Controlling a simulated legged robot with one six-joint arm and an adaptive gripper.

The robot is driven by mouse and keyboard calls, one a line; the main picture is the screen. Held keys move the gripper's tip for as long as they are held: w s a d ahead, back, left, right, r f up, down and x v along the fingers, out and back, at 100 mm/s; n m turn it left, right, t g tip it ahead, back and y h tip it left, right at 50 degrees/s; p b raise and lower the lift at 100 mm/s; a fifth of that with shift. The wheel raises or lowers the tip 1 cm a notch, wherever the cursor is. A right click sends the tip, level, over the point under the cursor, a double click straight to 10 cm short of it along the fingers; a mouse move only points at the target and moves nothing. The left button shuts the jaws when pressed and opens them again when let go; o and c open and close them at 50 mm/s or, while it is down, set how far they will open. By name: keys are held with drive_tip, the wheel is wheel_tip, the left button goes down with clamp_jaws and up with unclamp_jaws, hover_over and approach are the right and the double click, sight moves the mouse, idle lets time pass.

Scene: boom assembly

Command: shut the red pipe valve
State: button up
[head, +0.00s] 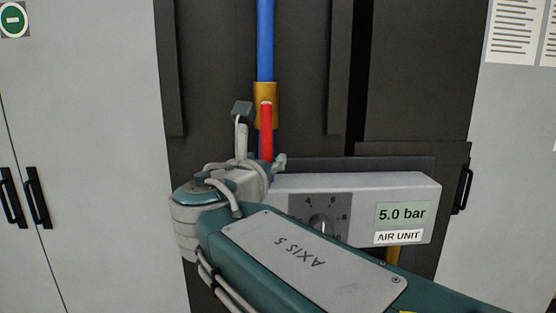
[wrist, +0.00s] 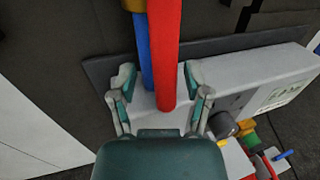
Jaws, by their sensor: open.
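The red valve handle (head: 267,135) hangs down from a brass valve body (head: 265,92) on a vertical blue pipe (head: 265,42). It lies in line with the pipe, in front of it. My gripper (head: 260,136) is at the handle, with one finger to the left and part of another at the lower right. In the wrist view my gripper (wrist: 160,90) is open, and the red handle (wrist: 165,55) shows between its two fingers, touching neither visibly. The blue pipe (wrist: 142,48) runs just behind and left of the handle. The handle's lower end shows near the palm.
A grey air unit box (head: 415,190) with a dial and a 5.0 bar display stands right of the pipe, partly behind my arm. A dark plate (head: 350,164) backs it. Grey cabinets (head: 80,110) flank the dark panel. Several coloured parts (wrist: 255,140) lie lower right in the wrist view.

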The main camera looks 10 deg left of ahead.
drive_tip(key=shift+w+d, duration=0.1)
drive_tip(key=shift+d, duration=0.2)
drive_tip(key=shift+a, duration=0.1)
clamp_jaws()
drive_tip(key=w+d+r+n+t+y, duration=0.1)
drive_tip(key=d+r+n+y, duration=0.5)
drive_tip(key=n, duration=1.5)
drive_tip(key=shift+w+d+r+t, duration=0.4)
drive_tip(key=shift+d+r+t, duration=0.4)
drive_tip(key=shift+d+r, duration=0.25)
drive_tip(key=shift+n, duration=0.3)
